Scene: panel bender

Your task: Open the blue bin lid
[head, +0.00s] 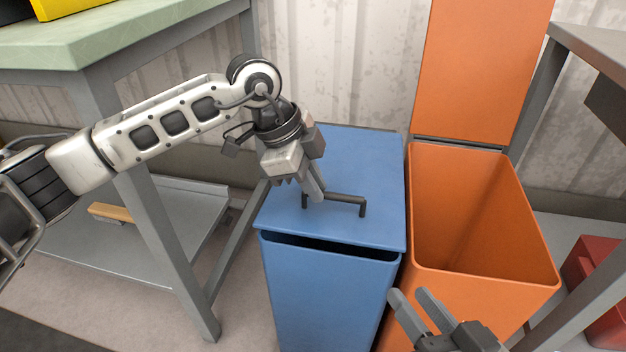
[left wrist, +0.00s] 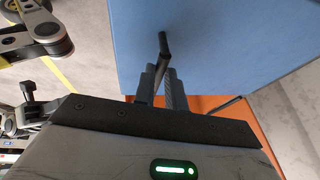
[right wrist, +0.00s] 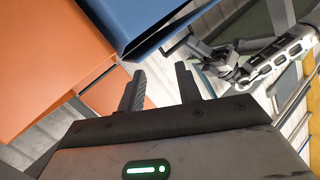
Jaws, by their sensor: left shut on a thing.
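The blue bin (head: 325,300) stands in the middle of the head view. Its flat blue lid (head: 360,165) lies over it, with a dark gap between the lid's front edge and the bin's rim, so the lid is slightly raised at the front. A dark bar handle (head: 345,198) sits on the lid. My left gripper (head: 315,194) is shut on the left part of the handle; the left wrist view shows the handle (left wrist: 163,45) between its fingers. My right gripper (head: 410,294) is open and empty, in front of the bins.
An orange bin (head: 425,275) with its lid (head: 480,70) standing upright is close on the right of the blue bin. A workbench (head: 160,45) with a lower shelf is on the left. A red box (head: 600,260) is at the far right. A corrugated wall is behind.

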